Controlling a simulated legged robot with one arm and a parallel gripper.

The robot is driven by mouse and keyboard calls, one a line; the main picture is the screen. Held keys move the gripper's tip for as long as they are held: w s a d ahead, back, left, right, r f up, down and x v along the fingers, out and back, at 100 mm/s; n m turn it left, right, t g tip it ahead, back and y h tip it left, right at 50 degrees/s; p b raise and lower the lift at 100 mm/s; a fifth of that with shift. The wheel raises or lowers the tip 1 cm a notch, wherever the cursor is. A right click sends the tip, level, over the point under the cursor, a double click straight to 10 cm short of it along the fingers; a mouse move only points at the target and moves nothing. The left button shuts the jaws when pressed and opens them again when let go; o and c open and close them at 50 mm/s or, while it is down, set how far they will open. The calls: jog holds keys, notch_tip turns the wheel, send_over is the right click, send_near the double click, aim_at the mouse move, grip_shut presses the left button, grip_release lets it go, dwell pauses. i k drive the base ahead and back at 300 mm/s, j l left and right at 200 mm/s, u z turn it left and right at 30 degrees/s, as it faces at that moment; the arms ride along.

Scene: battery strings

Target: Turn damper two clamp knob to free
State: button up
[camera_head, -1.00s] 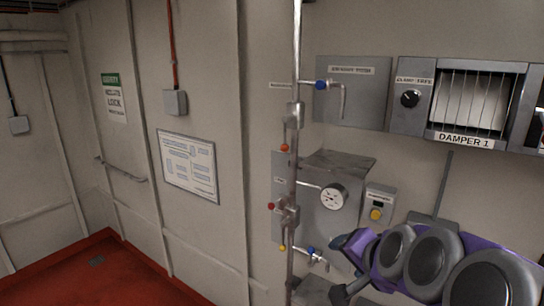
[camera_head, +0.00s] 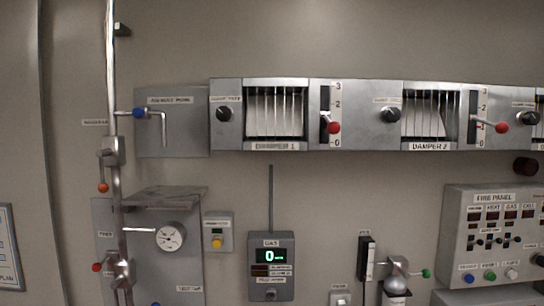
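The damper two unit, with its "DAMPER 2" plate (camera_head: 430,147), is on the wall at upper right. Its louvres (camera_head: 423,115) show behind thin vertical bars. A round black knob (camera_head: 390,115) sits on the panel just left of these louvres, under a small label too blurred to read. The knob's setting is too small to tell. Right of the louvres is a scale with a red-tipped lever (camera_head: 502,127). My gripper is not in view.
Left of it is damper one (camera_head: 276,146), with its own black knob (camera_head: 223,114) and red-tipped lever (camera_head: 333,127). Below are a gas meter (camera_head: 270,285) reading 0, a fire panel (camera_head: 492,198) and a green-tipped lever (camera_head: 426,273). A vertical pipe (camera_head: 111,60) runs at left.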

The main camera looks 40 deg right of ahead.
aim_at(392, 114)
jog(key=z, duration=2.05)
